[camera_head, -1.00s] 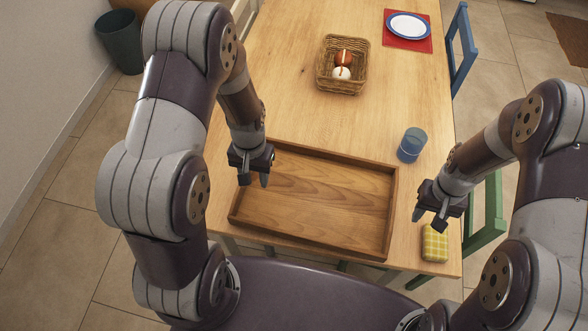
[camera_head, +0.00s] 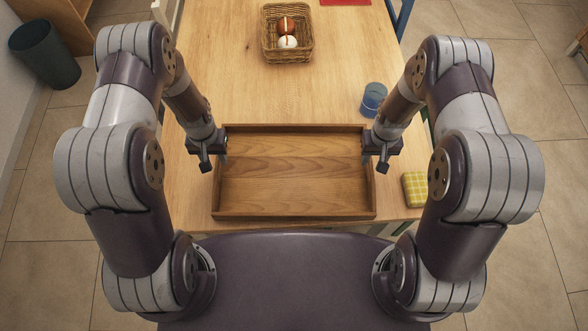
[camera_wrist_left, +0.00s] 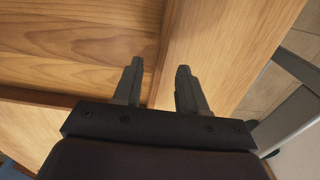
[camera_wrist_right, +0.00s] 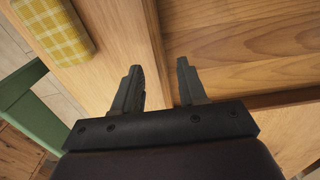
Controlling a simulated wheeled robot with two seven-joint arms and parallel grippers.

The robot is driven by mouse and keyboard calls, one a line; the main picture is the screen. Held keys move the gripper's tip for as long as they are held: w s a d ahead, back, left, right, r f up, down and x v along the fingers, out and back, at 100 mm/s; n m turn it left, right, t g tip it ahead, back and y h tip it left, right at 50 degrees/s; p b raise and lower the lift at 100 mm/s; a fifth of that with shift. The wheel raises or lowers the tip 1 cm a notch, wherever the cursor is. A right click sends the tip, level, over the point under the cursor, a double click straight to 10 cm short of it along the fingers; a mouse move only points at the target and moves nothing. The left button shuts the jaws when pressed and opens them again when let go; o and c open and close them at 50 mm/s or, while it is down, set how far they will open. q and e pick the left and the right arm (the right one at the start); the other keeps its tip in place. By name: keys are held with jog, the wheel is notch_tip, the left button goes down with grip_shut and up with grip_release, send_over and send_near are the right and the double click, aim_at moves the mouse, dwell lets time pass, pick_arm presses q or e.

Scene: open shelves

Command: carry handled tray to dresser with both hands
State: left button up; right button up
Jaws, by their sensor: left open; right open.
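The wooden tray (camera_head: 295,213) lies on the near end of the table, squared to my body. My left gripper (camera_head: 212,162) is at the tray's left side wall. In the left wrist view its open fingers (camera_wrist_left: 160,85) stand either side of that wall (camera_wrist_left: 165,50). My right gripper (camera_head: 376,165) is at the tray's right side wall. In the right wrist view its open fingers (camera_wrist_right: 160,85) stand either side of that wall (camera_wrist_right: 153,40). The tray is empty. I cannot tell whether the fingers touch the walls. No dresser can be made out.
A wicker basket (camera_head: 270,46) with two round items stands farther back on the table. A blue cup (camera_head: 373,98) is just beyond my right gripper. A yellow checked item (camera_head: 414,189) lies right of the tray. A dark bin (camera_head: 45,55) stands on the floor at left.

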aim_at(217, 163)
pick_arm(q)
notch_tip(217, 163, down, 5)
jog(key=shift+f, duration=0.2)
pick_arm(e)
notch_tip(217, 163, down, 5)
jog(key=shift+f, duration=0.15)
pick_arm(q)
jog(key=shift+f, duration=0.35)
pick_arm(e)
jog(key=shift+f, duration=0.35)
pick_arm(q)
jog(key=shift+c, duration=0.3)
pick_arm(e)
jog(key=shift+c, duration=0.3)
pick_arm(q)
grip_shut()
pick_arm(e)
grip_shut()
